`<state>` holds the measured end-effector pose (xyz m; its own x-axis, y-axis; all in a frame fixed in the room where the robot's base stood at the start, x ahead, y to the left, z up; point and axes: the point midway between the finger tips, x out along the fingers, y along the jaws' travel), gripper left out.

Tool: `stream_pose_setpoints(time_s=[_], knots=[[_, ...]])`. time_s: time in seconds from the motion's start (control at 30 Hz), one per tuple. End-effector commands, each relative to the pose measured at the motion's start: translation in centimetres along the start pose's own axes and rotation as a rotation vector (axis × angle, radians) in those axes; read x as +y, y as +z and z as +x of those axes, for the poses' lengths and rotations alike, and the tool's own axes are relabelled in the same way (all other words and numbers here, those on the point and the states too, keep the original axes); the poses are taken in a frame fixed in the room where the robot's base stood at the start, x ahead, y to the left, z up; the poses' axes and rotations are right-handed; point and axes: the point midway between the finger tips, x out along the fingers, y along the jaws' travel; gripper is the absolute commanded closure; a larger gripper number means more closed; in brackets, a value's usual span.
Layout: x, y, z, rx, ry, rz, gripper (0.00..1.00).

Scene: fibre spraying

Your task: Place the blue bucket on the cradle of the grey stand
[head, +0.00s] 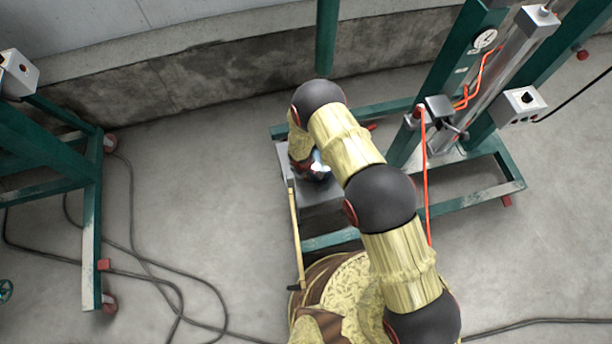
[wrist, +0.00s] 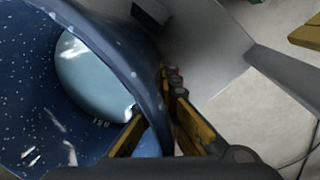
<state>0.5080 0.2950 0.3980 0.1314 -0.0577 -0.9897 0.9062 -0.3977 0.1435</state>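The blue bucket (wrist: 35,105), dark with white specks and a pale round bottom, fills the left of the wrist view. My gripper (wrist: 157,100) has one yellow finger inside the bucket and one outside, and looks shut on its wall. In the head view my gripper is mostly hidden by my arm; a small bluish patch, likely the bucket (head: 319,168), shows beside it. It is over the grey stand (head: 318,196), whose grey plates (wrist: 212,48) also show right beside the bucket in the wrist view. Whether the bucket touches the cradle cannot be told.
A green frame (head: 505,160) with a gauge, metal column and orange hoses stands right of the grey stand. Another green frame (head: 92,230) is at left. Black cables (head: 150,280) lie on the floor. A concrete wall (head: 210,85) runs behind. Open floor lies at left centre.

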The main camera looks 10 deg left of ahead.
Motion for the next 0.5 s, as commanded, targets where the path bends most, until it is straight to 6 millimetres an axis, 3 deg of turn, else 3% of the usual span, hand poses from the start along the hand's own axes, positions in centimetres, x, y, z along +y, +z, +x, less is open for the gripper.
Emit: stream_pose_setpoints(time_s=[0.2,0.5], knots=[[0.06,-0.13,0.2,0.002,0.001,0.0,1.0],[-0.06,0.05,0.22,-0.001,0.0,0.0,0.82]])
